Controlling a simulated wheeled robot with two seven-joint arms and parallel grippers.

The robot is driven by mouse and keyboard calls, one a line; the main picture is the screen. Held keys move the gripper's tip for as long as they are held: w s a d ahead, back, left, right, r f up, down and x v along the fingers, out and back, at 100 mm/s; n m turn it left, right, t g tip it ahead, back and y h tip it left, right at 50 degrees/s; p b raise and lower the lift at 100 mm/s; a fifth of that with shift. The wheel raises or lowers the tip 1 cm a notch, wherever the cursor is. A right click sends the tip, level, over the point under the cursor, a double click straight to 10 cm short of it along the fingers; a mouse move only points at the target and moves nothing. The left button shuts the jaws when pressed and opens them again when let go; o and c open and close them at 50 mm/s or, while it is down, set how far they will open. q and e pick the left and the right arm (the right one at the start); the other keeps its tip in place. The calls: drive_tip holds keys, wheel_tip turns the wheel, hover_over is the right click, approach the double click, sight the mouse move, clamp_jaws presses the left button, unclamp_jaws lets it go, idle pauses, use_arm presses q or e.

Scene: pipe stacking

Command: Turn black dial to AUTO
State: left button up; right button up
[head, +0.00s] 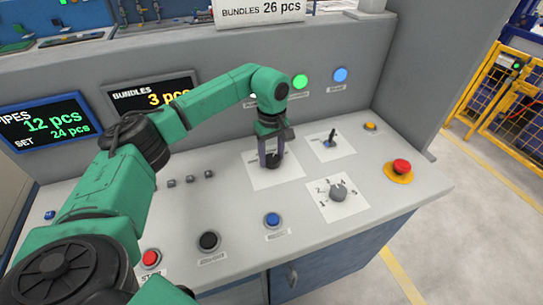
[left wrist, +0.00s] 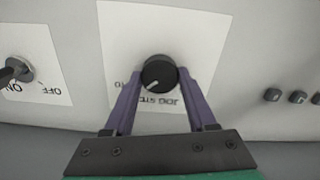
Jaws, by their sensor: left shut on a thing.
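The black dial (left wrist: 159,72) sits on a white label plate (left wrist: 120,30) on the console. Its pale pointer mark points to the lower left in the left wrist view. My left gripper (left wrist: 157,76) is shut on the dial, with a purple finger on each side. In the head view the left gripper (head: 271,156) comes down over the dial (head: 273,163), which shows low between the fingers. The plate's lettering appears upside down in the left wrist view and is partly hidden by the fingers; I cannot read AUTO there. My right gripper is not in view.
A toggle switch (head: 331,140) and a grey numbered knob (head: 338,193) stand right of the dial. A red emergency button (head: 401,167) is near the right edge. Small buttons (head: 190,179) lie left. Blue (head: 272,220) and black (head: 208,241) buttons are in front.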

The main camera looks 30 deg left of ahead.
sight(272, 158)
use_arm(q)
drive_tip(key=shift+w+r+m, duration=0.15)
drive_tip(key=shift+r+m, duration=0.05)
drive_tip(key=shift+m, duration=1.1)
drive_tip(key=o, duration=1.4)
drive_tip(key=shift+f, duration=0.1)
wheel_tip(272, 158, up, 15)
drive_tip(key=shift+f+b, duration=0.2)
drive_tip(key=shift+b, duration=0.55)
